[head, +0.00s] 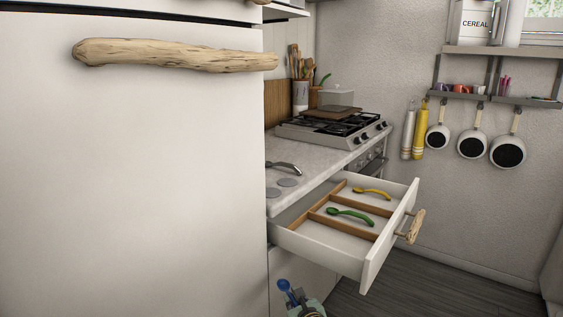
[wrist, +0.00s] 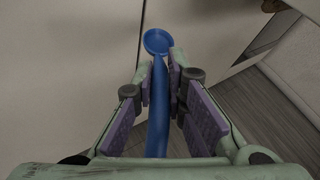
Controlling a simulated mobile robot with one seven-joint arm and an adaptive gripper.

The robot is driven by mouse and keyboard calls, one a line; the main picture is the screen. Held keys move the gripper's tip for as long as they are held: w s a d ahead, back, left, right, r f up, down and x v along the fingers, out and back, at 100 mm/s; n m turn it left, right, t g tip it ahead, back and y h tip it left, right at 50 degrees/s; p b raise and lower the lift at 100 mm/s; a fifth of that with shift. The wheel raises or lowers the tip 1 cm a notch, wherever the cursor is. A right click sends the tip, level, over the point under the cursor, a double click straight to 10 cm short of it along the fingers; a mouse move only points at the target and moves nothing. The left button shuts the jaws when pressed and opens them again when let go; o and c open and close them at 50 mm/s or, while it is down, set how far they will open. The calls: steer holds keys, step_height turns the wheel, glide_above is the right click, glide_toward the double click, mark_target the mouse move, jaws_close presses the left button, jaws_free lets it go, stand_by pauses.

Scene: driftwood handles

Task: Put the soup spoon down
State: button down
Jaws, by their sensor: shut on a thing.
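A blue spoon (wrist: 158,80) is held between the fingers of my gripper (wrist: 160,82) in the wrist view, with its round bowl pointing away from me. In the head view the blue spoon (head: 285,287) shows at the bottom edge, above my gripper (head: 299,300), which is partly cut off by the frame. My gripper is in front of the lower cabinet, below and to the left of the open drawer (head: 372,262). A green spoon (head: 350,213) and a yellow spoon (head: 372,192) lie in separate compartments of the drawer.
A grey utensil (head: 284,167) lies on the counter (head: 338,152) above the drawer. A stove (head: 335,129) stands behind. A large white door with a driftwood handle (head: 175,55) fills the left. The floor (head: 440,285) at right is clear.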

steer(key=s+a+f+m+h, duration=0.1)
steer(key=s+f+h, duration=0.1)
steer(key=s+f, duration=0.4)
steer(key=s+a+f+m+h, duration=0.2)
steer(key=s+f, duration=0.4)
steer(key=f, duration=0.7)
steer(key=shift+s+f+t, duration=0.2)
steer(key=shift+f+t, duration=0.1)
